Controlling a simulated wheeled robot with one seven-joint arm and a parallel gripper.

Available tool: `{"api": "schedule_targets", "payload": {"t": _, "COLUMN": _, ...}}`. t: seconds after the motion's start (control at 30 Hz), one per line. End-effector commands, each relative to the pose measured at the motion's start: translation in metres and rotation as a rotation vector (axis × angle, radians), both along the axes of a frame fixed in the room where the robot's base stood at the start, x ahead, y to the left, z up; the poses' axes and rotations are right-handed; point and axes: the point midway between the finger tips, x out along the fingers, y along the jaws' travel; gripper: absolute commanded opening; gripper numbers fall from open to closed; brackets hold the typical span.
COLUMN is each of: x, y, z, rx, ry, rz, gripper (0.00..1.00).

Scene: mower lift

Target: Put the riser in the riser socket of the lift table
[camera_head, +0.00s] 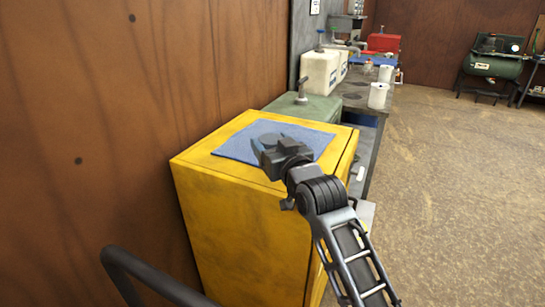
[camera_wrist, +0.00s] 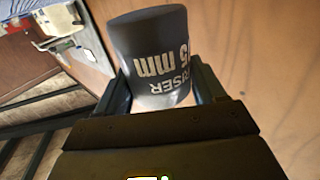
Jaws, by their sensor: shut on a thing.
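In the head view my gripper (camera_head: 268,150) is over the yellow cabinet, in front of the blue cloth; the riser shows there only as a small dark shape between the fingers. I cannot make out the lift table or its riser socket in either view.
The yellow cabinet (camera_head: 240,215) stands against the brown wooden wall, with the blue cloth (camera_head: 238,148) on top. Behind it are a green box (camera_head: 310,107), white canisters (camera_head: 318,73) and a dark bench with white cups (camera_head: 378,95). Open floor (camera_head: 460,200) lies to the right.

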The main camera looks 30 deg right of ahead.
Motion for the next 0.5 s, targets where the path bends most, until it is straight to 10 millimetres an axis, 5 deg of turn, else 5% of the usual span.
{"api": "schedule_targets", "payload": {"t": 0.23, "x": 0.0, "y": 0.0, "z": -0.033, "rx": 0.001, "ry": 0.003, "rz": 0.0, "gripper": 0.3}}
{"api": "schedule_targets", "payload": {"t": 0.5, "x": -0.001, "y": 0.0, "z": -0.037, "rx": 0.001, "ry": 0.0, "rz": 0.0, "gripper": 0.3}}
